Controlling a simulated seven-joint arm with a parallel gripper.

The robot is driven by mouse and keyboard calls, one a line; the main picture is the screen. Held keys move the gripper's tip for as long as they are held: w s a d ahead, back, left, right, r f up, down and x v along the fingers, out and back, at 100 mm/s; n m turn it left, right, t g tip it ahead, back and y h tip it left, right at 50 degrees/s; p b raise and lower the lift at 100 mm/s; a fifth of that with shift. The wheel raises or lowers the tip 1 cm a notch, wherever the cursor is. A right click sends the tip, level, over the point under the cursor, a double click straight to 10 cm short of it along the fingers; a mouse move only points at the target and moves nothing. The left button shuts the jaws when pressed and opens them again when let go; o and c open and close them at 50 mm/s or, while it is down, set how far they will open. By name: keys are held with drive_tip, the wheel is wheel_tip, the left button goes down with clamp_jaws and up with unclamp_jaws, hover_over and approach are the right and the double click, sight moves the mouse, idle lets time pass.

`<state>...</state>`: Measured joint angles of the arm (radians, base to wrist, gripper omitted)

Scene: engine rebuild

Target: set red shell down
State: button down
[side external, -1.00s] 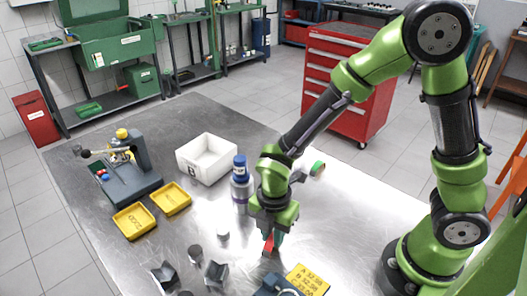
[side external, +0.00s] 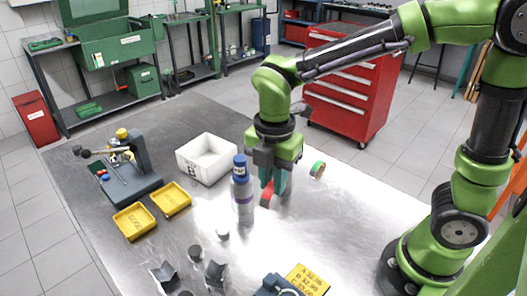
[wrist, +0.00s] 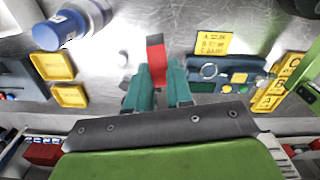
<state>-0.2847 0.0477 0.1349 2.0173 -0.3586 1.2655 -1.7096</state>
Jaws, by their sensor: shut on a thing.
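The red shell (wrist: 156,58) is a small red curved piece between the teal fingertips of my gripper (wrist: 157,88) in the wrist view. My gripper is shut on it. In the side external view the red shell (side external: 266,194) shows at the lower left of my gripper (side external: 273,190), just right of the blue-capped bottle. It appears held above the metal table (side external: 340,215). Part of the shell is hidden by the fingers and the bottle.
The blue-capped bottle (side external: 242,190) stands close to my gripper. A white bin (side external: 207,160) and two yellow trays (side external: 133,222) lie to the left. A yellow label card (side external: 307,280) and a dark device (side external: 275,286) are at the front. A green tape roll (side external: 318,170) stands behind right.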

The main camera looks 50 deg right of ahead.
drive_tip(key=w+d+m, duration=0.1)
drive_tip(key=w+d, duration=0.6)
drive_tip(key=d, duration=0.4)
drive_tip(key=w+d+m, duration=0.1)
drive_tip(key=w+d, duration=0.5)
drive_tip(key=d, duration=0.6)
wheel_tip(320, 180, down, 10)
drive_tip(key=w, duration=0.5)
drive_tip(key=w+d+f, duration=0.1)
drive_tip(key=w, duration=0.4)
drive_tip(key=w+d, duration=0.1)
drive_tip(key=w, duration=0.4)
drive_tip(key=shift+w+d+f, duration=0.15)
drive_tip(key=shift+w+f, duration=0.1)
drive_tip(key=shift+w, duration=0.15)
drive_tip(key=shift+f, duration=1.75)
drive_tip(key=shift+f, duration=0.1)
drive_tip(key=c, duration=1)
unclamp_jaws()
